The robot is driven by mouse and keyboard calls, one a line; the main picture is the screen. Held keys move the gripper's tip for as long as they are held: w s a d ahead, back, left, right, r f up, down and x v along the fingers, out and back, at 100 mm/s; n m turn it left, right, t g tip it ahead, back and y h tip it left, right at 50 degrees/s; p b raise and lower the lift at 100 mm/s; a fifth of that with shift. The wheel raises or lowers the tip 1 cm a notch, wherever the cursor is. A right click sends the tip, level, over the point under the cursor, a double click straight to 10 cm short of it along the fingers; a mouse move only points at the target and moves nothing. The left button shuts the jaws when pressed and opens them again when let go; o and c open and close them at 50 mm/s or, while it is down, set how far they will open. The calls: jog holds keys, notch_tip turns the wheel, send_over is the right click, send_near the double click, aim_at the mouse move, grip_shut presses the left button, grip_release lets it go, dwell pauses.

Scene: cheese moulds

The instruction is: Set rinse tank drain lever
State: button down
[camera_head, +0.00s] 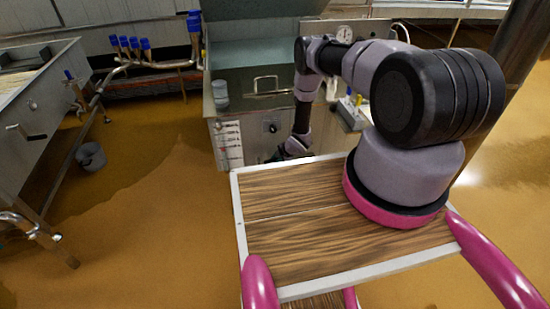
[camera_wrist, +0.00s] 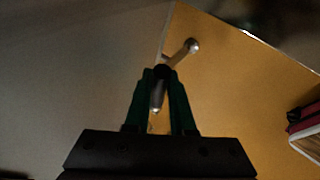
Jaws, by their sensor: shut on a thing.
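A grey steel tank (camera_head: 228,160) with greenish liquid stands straight ahead in the head view; I take it for the rinse tank. My gripper has two dark green fingers (camera_wrist: 161,75). In the wrist view they are closed around a slim lever (camera_wrist: 180,54), with a pale shaft and a round silver end beyond the fingertips. A dark and silver part of it shows between the fingers. In the head view my arm reaches down in front of the tank, and the gripper (camera_head: 288,158) is low by its front, mostly hidden. The lever cannot be made out there.
A steel vat (camera_head: 38,110) stands at the left, with a grey bucket (camera_head: 91,157) near it. Pipes with blue-handled valves (camera_head: 130,47) run behind. A steel post (camera_head: 520,50) rises at the right. The ochre floor (camera_head: 150,220) is open to the left.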

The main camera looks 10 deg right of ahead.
jog(key=shift+d+f+m+y, duration=0.15)
jog(key=shift+f+m+y, duration=0.15)
jog(key=shift+f+y, duration=0.75)
jog(key=shift+y, duration=0.25)
jog(key=c, duration=1.1)
grip_release()
jog(key=shift+o, duration=0.2)
jog(key=shift+r, duration=0.1)
jog(key=v, duration=1)
jog(key=shift+s, duration=0.35)
jog(key=shift+d+r, duration=0.15)
